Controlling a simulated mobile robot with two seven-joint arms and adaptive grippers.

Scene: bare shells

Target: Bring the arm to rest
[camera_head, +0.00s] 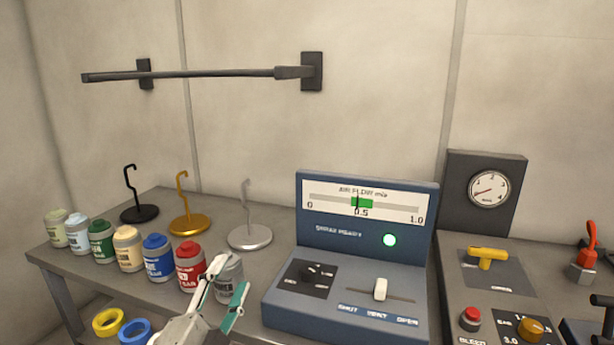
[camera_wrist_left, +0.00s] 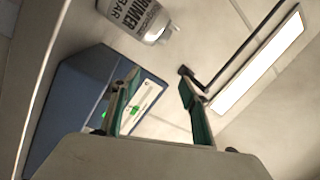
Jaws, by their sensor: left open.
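My left gripper (camera_head: 231,273) is at the bottom of the head view, left of the blue control panel. Its two teal-padded fingers (camera_wrist_left: 160,75) are spread apart with nothing between them. A grey primer jar (camera_head: 232,263) stands at the table's front, partly hidden behind the fingers. In the left wrist view the primer jar (camera_wrist_left: 140,18) shows at the top, beyond the fingertips and not gripped. My right gripper is not in view.
Several paint jars, such as the red jar (camera_head: 189,266), line the table's (camera_head: 85,270) left front. Hook stands, such as the silver one (camera_head: 250,237), stand behind. The blue panel (camera_head: 345,318) is close on the right. A dark rail (camera_head: 200,74) spans the wall.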

